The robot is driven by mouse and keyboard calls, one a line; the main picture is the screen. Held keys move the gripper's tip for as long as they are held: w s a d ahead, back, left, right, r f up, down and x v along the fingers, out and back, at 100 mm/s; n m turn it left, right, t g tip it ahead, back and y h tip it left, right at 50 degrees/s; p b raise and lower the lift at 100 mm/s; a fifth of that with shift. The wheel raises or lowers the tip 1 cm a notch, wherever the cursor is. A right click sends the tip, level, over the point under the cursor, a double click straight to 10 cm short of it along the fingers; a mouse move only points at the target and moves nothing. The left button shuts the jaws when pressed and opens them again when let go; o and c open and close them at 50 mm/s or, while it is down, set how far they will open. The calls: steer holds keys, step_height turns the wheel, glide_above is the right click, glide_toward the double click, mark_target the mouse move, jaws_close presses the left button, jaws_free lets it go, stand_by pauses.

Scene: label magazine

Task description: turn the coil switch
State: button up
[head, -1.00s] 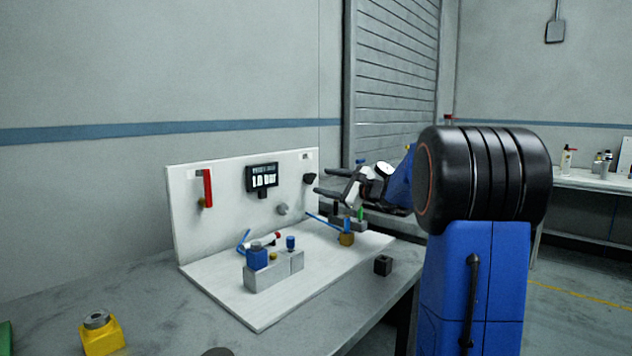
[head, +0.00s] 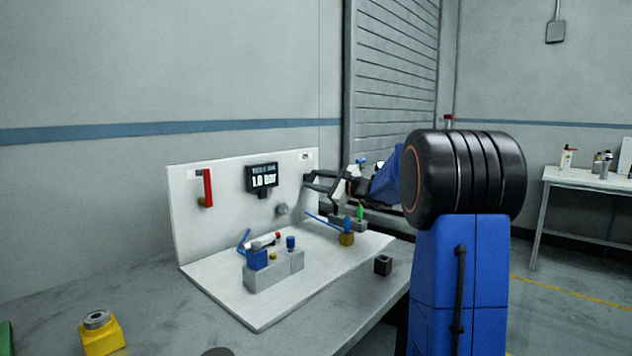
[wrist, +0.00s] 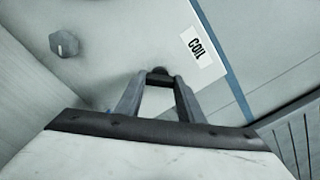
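The coil switch (wrist: 158,71) is a small dark knob on the white upright panel. A white label (wrist: 196,45) reading COIL is beside it in the wrist view. My gripper (head: 306,180) is at the panel's right end in the head view, its two dark fingers one above the other. In the wrist view my gripper (wrist: 162,79) has its fingertips at the knob, on either side of it, and they hide part of it. The dark shape fills the space between the tips. Whether the fingers press on it or only stand around it, I cannot tell.
A display (head: 262,178) reading 1.0 bar and a red lever (head: 208,188) are on the panel. A grey hexagonal knob (wrist: 64,43) is near the switch. A grey block with blue parts (head: 270,274) and a brass fitting (head: 347,239) stand on the white base.

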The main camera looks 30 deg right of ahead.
steer(key=shift+n, duration=0.4)
steer(key=n, duration=0.3)
steer(key=shift+n, duration=0.3)
steer(key=shift+f+n, duration=0.1)
steer(key=shift+n, duration=2.1)
steer(key=o, duration=1.1)
steer(key=shift+c, duration=0.2)
steer(key=v, duration=1.7)
steer(key=shift+s, duration=0.2)
